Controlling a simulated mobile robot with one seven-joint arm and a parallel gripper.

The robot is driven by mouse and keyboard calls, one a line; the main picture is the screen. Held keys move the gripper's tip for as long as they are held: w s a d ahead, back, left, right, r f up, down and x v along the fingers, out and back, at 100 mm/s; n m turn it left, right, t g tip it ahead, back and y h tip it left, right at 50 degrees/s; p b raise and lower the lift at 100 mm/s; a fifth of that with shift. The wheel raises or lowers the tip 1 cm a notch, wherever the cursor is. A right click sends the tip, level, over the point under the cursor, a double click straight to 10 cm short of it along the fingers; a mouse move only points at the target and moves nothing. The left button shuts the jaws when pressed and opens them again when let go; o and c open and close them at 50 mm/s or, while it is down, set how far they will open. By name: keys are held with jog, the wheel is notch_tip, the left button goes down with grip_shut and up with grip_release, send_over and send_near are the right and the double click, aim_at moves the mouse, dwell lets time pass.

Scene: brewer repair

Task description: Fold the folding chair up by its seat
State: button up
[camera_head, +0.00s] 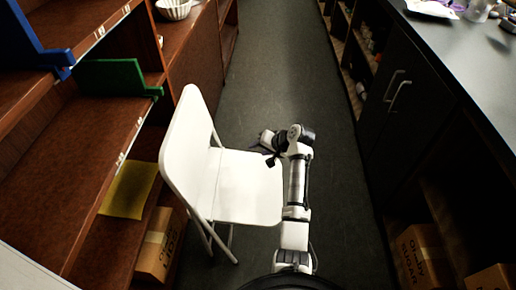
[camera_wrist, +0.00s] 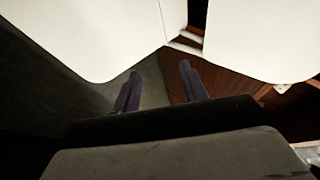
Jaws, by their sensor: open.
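The white folding chair (camera_head: 248,188) stands unfolded on the dark floor, its seat roughly level and its backrest (camera_head: 183,150) upright at the left. My gripper (camera_head: 270,158) is at the seat's far edge in the head view; whether it touches is unclear. In the wrist view my gripper's two dark fingers (camera_wrist: 160,72) are apart with nothing between them. Two white chair panels (camera_wrist: 90,38) fill the upper left and upper right of that view, with a narrow gap between them. I cannot tell which panel is the seat.
A dark counter (camera_head: 450,60) with cabinets runs along the right. The aisle floor (camera_head: 285,60) beyond the chair is clear.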

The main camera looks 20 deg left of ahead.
jog(key=shift+x, duration=0.95)
jog(key=shift+c, duration=0.2)
grip_shut()
dwell(0.4)
jog(key=shift+o, duration=0.2)
grip_release()
jog(key=shift+d+r, duration=0.1)
jog(key=b+v, duration=0.1)
jog(key=v, duration=1.2)
jog(key=shift+d+r, duration=0.2)
jog(key=shift+r, duration=0.05)
